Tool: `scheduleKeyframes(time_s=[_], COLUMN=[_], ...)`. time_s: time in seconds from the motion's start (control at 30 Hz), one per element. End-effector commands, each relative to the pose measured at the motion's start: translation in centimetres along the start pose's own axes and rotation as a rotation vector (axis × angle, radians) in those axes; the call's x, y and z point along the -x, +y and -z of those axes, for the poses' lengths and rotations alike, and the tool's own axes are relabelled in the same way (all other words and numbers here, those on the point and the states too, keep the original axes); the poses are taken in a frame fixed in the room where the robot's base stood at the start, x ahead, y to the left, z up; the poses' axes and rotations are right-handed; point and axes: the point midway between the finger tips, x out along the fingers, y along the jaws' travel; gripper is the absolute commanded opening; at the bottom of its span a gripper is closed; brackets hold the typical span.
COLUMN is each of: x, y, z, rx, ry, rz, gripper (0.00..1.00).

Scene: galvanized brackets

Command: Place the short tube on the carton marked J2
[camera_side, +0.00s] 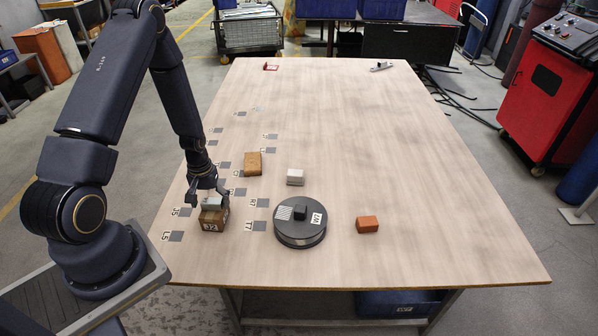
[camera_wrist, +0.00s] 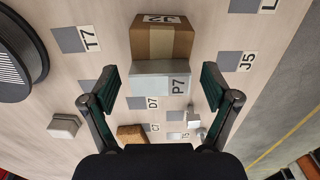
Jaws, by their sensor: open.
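The carton marked J2 (camera_side: 213,222) is a small brown box near the left front of the table; its taped brown surface also shows in the wrist view (camera_wrist: 165,42). The short tube (camera_side: 212,203), a light grey piece, appears to rest on the carton's top. In the wrist view the tube (camera_wrist: 150,82) lies across the near side of the carton, with a P7 label at its right end. My gripper (camera_side: 208,196) is open, with fingers apart on either side of the tube. In the wrist view gaps show between tube and both fingers (camera_wrist: 160,88).
An orange block (camera_side: 367,224), a white block (camera_side: 295,177) and a tan block (camera_side: 253,163) lie nearby. Flat grey squares with labels are spread around the carton. The table's right side is clear.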

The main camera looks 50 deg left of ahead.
Motion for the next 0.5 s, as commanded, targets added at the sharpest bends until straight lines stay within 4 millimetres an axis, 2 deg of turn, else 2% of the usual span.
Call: scheduleKeyframes(time_s=[0.17,0.27,0.5], x=[0.3,1.5,6.9], y=[0.0,0.0,0.0], z=[0.0,0.1,0.1], rx=[0.0,0.0,0.0], ry=[0.001,0.002,0.007], rz=[0.0,0.0,-0.002], gripper=[0.87,0.87,0.87])
